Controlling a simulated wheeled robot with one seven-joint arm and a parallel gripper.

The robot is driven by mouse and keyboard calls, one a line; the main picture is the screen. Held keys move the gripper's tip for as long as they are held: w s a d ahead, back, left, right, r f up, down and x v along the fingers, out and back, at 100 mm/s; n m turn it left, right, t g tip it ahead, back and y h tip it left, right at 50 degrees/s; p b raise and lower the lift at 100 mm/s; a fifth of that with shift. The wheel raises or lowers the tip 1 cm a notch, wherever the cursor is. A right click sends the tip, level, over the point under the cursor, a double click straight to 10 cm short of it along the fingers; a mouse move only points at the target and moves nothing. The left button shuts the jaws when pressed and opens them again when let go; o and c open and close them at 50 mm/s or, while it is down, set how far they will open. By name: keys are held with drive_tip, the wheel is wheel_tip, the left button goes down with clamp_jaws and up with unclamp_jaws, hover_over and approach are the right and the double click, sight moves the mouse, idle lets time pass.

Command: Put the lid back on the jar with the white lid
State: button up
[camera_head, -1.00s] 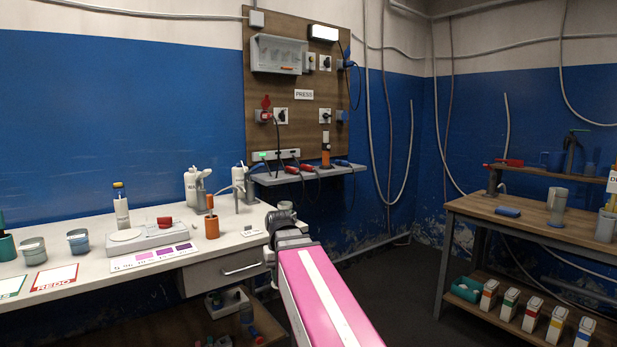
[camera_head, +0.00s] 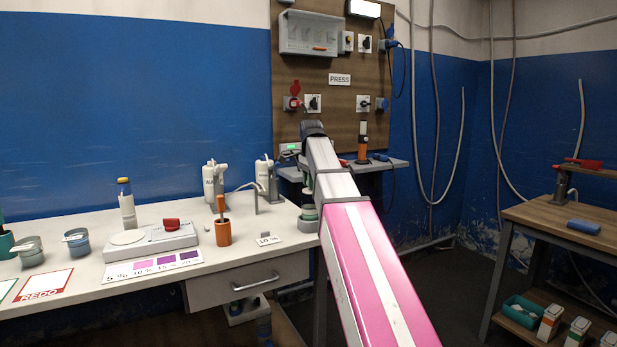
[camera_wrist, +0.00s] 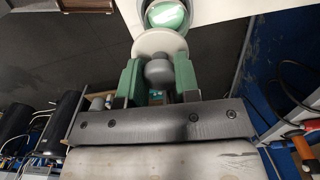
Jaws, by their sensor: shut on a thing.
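My gripper (camera_wrist: 158,72) has green fingers and is shut on the grey knob of a round white lid (camera_wrist: 150,40) in the wrist view. An open jar (camera_wrist: 167,14) with a pale rim and green inside shows just beyond the lid. The lid overlaps its near edge in the picture; I cannot tell whether they touch. In the head view the jar (camera_head: 308,226) stands at the right end of the white bench, below the end of my arm. My gripper there is small and partly hidden by my arm.
The white bench (camera_head: 80,262) also holds an orange pot (camera_head: 223,233), a scale (camera_head: 165,238), white bottles (camera_head: 213,182), a tap (camera_head: 272,182) and a small 10% card (camera_head: 267,239). A grey wall shelf (camera_head: 385,166) with cables is close behind my arm. Dark floor lies right of the bench.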

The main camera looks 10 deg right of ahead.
drive_tip(key=shift+w+r+m, duration=0.4)
drive_tip(key=shift+w+r, duration=0.05)
drive_tip(key=shift+w, duration=0.05)
wheel_tip(320, 180, down, 6)
drive_tip(key=shift+f, duration=0.15)
idle(0.3)
drive_tip(key=shift+f, duration=0.15)
idle(1.9)
drive_tip(key=o, duration=1.5)
drive_tip(key=shift+c, duration=0.2)
drive_tip(key=shift+r, duration=3.5)
